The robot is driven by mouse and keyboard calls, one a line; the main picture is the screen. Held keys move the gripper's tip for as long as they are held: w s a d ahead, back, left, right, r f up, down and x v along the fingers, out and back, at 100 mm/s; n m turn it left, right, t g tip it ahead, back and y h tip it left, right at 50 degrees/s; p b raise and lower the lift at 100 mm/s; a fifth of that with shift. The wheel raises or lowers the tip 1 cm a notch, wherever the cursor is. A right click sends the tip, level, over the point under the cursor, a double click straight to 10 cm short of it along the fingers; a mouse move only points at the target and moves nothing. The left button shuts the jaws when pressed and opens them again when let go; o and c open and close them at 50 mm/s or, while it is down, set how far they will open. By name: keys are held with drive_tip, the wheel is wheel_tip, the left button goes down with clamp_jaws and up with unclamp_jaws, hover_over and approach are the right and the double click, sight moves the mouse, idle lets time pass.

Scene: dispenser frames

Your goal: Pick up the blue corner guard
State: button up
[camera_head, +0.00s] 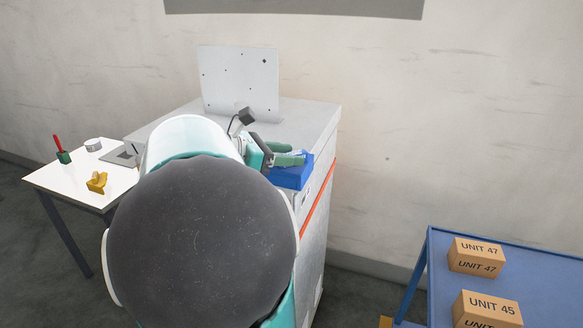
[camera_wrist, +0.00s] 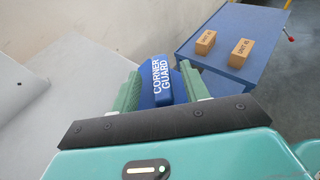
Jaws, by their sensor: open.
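The blue corner guard (camera_head: 292,177) sits at the right front corner of the grey cabinet top in the head view. In the wrist view the blue corner guard (camera_wrist: 157,80) shows its white "CORNER GUARD" lettering. My gripper (camera_wrist: 162,80) is open, with one green finger on each side of the guard. In the head view my gripper (camera_head: 288,158) is right at the guard and covers part of it. I cannot tell whether the fingers touch it. The guard's lower part is hidden in the wrist view.
A grey cabinet (camera_head: 315,118) with an upright white panel (camera_head: 238,80) stands against the wall. A white table (camera_head: 75,175) at left holds a yellow object (camera_head: 97,182) and a green cup (camera_head: 64,157). A blue table (camera_head: 440,262) at right carries cardboard boxes (camera_head: 476,257).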

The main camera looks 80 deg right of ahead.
drive_tip(key=shift+x, duration=0.8)
clamp_jaws()
drive_tip(key=shift+r, duration=0.1)
